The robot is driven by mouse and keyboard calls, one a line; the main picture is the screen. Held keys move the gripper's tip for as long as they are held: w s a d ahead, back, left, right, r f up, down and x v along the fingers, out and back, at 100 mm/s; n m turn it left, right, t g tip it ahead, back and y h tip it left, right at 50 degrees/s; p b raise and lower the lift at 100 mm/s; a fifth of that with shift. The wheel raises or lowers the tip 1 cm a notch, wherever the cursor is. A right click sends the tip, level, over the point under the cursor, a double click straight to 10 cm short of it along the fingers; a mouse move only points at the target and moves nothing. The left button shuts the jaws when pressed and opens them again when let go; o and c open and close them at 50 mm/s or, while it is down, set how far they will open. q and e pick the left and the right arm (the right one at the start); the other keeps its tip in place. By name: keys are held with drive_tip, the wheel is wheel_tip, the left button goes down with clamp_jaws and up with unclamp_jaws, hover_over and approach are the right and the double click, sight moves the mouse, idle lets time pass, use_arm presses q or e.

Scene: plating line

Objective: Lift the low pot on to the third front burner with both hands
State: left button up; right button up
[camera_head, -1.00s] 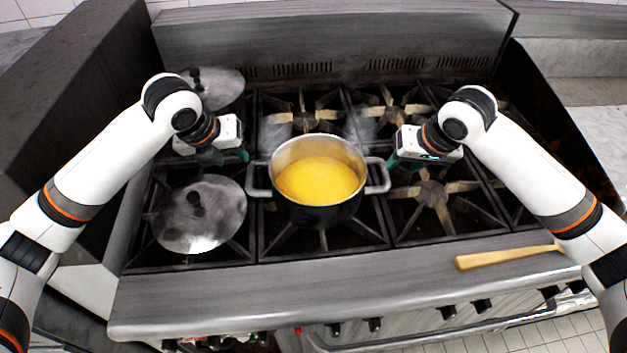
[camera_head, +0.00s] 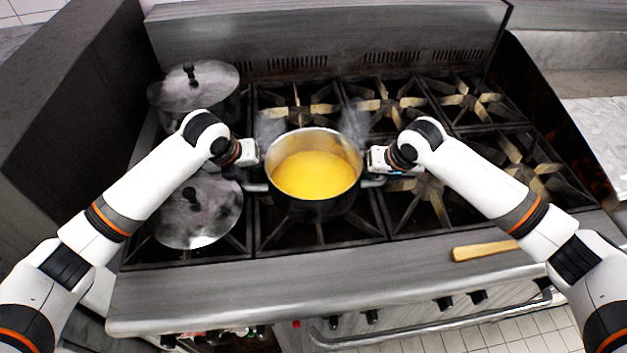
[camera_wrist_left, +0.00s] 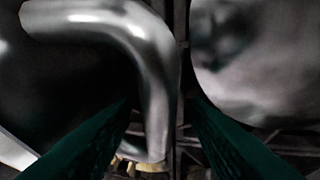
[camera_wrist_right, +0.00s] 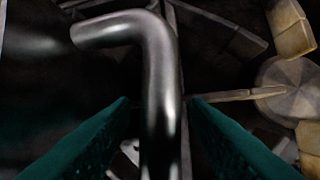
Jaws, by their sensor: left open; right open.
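The low pot (camera_head: 313,207), dark outside and filled with yellow liquid, stands upright on the second front burner from the left. My left gripper (camera_head: 250,180) is at its left side handle; in the left wrist view the metal handle (camera_wrist_left: 158,80) runs between the open green fingers (camera_wrist_left: 165,125). My right gripper (camera_head: 374,178) is at the right side handle; in the right wrist view that handle (camera_wrist_right: 160,90) lies between the open fingers (camera_wrist_right: 160,120). The third front burner (camera_head: 425,200), right of the pot, is empty and partly hidden by my right arm.
A lidded pot (camera_head: 195,90) stands back left, another lid (camera_head: 200,212) front left. Back burners (camera_head: 300,105) behind the pot are bare. A wooden utensil (camera_head: 485,250) lies on the front ledge, right.

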use_arm(q)
drive_tip(key=shift+w+d+f, duration=0.1)
drive_tip(key=shift+f, duration=0.1)
use_arm(e)
drive_tip(key=shift+f, duration=0.2)
use_arm(q)
clamp_jaws()
use_arm(e)
clamp_jaws()
idle(0.9)
use_arm(q)
drive_tip(key=shift+w+r, duration=0.15)
drive_tip(key=shift+r, duration=0.1)
use_arm(e)
drive_tip(key=shift+w+r, duration=0.2)
drive_tip(key=shift+r, duration=0.05)
